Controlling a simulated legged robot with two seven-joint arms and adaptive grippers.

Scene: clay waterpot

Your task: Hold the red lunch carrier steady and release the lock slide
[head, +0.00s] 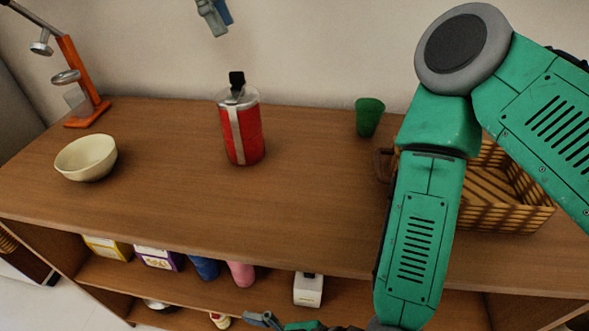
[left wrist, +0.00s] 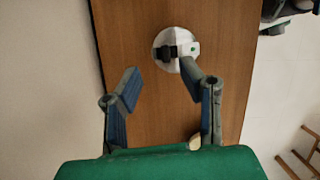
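The red lunch carrier (head: 247,140) stands upright on the wooden table, with a silver band down its side and a black handle on top. In the left wrist view I see its pale round lid (left wrist: 167,38) from above, with the black handle part and a small green mark. My left gripper (head: 215,18) hangs in the air above and behind the carrier. In the left wrist view its fingers (left wrist: 157,85) are spread and empty, and the lid lies beyond the fingertips. My right gripper (head: 264,319) shows only partly at the bottom edge, low in front of the shelf.
A cream bowl (head: 86,158) and an orange stand (head: 89,108) are at left. A green cup (head: 369,117) and a wicker basket (head: 505,217) are at right, the basket partly behind my right arm. The shelf below holds boxes and bottles. The table around the carrier is clear.

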